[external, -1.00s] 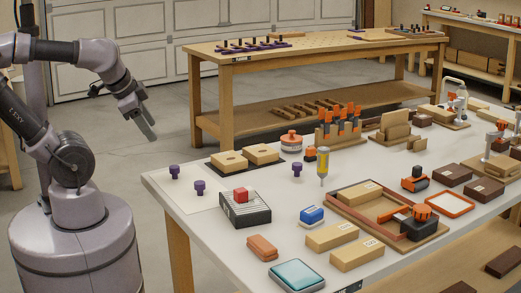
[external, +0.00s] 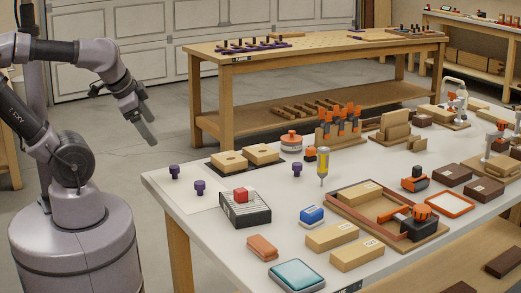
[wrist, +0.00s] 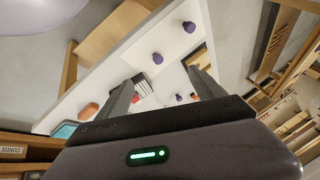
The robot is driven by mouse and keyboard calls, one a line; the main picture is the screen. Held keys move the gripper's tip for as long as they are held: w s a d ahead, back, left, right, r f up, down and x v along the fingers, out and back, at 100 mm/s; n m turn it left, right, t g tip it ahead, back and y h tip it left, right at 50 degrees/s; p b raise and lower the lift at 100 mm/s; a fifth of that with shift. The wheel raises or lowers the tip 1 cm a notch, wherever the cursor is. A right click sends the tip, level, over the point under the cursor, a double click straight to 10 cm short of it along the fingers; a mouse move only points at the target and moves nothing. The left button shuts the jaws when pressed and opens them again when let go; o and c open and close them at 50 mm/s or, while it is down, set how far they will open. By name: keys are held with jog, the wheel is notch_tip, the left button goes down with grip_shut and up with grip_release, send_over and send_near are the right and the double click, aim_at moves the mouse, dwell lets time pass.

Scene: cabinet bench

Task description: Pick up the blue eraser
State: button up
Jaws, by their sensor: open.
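The blue eraser (external: 312,214), a small block with a blue top and a pale lower part, lies on the white workbench (external: 268,225) in the external view. It stands between the black box with a red block and the tan boxes. I cannot make it out in the wrist view. My gripper (external: 147,132) is raised off the bench's left end, well away from the eraser. In the wrist view its two fingers (wrist: 163,88) are spread apart with nothing held between them.
Near the eraser are a black box (external: 245,209) with a red block, an orange-brown block (external: 262,247), a teal-topped case (external: 297,275), tan boxes (external: 331,236) and a wooden tray (external: 347,212). A yellow bottle (external: 322,165) stands behind it. Purple knobs (external: 199,187) stand on the bench's left end.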

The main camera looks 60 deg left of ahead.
jog(key=w+d+r+m+g+p, duration=0.1)
jog(key=w+d+r+m+p, duration=0.2)
jog(key=w+r, duration=0.45)
jog(key=m+g+h+p, duration=0.2)
jog(key=m+g+p, duration=0.3)
jog(key=m+p, duration=0.5)
send_over(310, 209)
jog(key=p, duration=0.2)
notch_tip(310, 209, down, 12)
jog(key=r+n, duration=0.1)
jog(key=n, duration=0.1)
jog(key=f+b, duration=0.1)
jog(key=f, duration=0.3)
jog(key=f+b, duration=0.2)
jog(key=f, duration=0.2)
jog(key=f+b, duration=0.2)
jog(key=f, duration=0.2)
jog(key=shift+w+d+f, duration=0.1)
jog(key=shift+d+f, duration=0.3)
jog(key=f+b, duration=0.1)
jog(key=f, duration=0.1)
jog(key=f+b, duration=0.2)
jog(key=f, duration=0.1)
jog(key=shift+a+f, duration=0.35)
jog(key=shift+a, duration=0.05)
jog(key=shift+r, duration=0.15)
jog(key=c, duration=1.5)
